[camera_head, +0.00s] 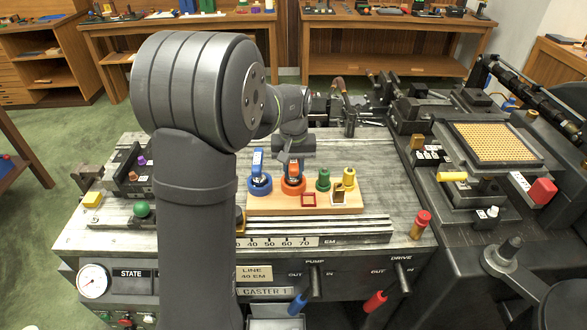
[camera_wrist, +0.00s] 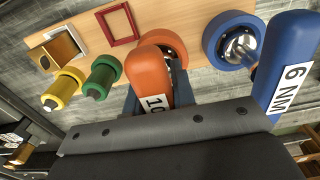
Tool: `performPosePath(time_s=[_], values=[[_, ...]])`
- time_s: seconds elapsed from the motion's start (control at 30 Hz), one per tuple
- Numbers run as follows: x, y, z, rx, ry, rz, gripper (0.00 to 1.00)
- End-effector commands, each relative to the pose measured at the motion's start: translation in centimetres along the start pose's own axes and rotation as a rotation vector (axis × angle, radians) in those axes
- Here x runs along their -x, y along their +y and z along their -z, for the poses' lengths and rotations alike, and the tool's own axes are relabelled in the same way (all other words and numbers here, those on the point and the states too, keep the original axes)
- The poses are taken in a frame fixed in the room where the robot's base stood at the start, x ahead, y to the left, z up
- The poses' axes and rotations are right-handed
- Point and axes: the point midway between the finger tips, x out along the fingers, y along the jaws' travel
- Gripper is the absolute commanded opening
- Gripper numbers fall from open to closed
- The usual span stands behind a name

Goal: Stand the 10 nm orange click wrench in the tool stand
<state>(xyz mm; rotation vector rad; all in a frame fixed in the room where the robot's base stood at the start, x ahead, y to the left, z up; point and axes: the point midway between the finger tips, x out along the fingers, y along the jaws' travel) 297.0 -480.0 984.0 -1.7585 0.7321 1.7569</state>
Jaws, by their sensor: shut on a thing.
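The orange click wrench (camera_wrist: 153,72), with a white label reading "10", is between the fingers of my gripper (camera_wrist: 158,92), which is shut on it. In the head view the orange wrench (camera_head: 293,170) is at the orange ring (camera_head: 292,188) of the wooden tool stand (camera_head: 262,205), below my gripper (camera_head: 290,155). In the wrist view the orange ring (camera_wrist: 178,43) shows partly behind the handle. The handle hides the wrench's lower end, so I cannot tell how deep it sits.
The blue "6 NM" wrench (camera_wrist: 288,75) stands close beside my gripper, at the blue ring (camera_wrist: 222,30). Green (camera_head: 323,181) and yellow (camera_head: 349,178) pieces and a red square frame (camera_head: 308,200) are on the stand's right. Grey machine top (camera_head: 375,165) is clear further right.

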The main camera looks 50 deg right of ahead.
Motion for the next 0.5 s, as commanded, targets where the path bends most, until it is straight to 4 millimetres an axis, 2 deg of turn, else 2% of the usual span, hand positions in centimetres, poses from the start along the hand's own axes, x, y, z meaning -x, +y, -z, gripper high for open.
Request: performPosePath(time_s=[0.47, 0.5], values=[[-0.42, 0.0, 0.0, 0.0, 0.0, 0.0, 0.0], [-0.43, 0.0, -0.01, 0.0, -0.001, 0.0, 0.27]])
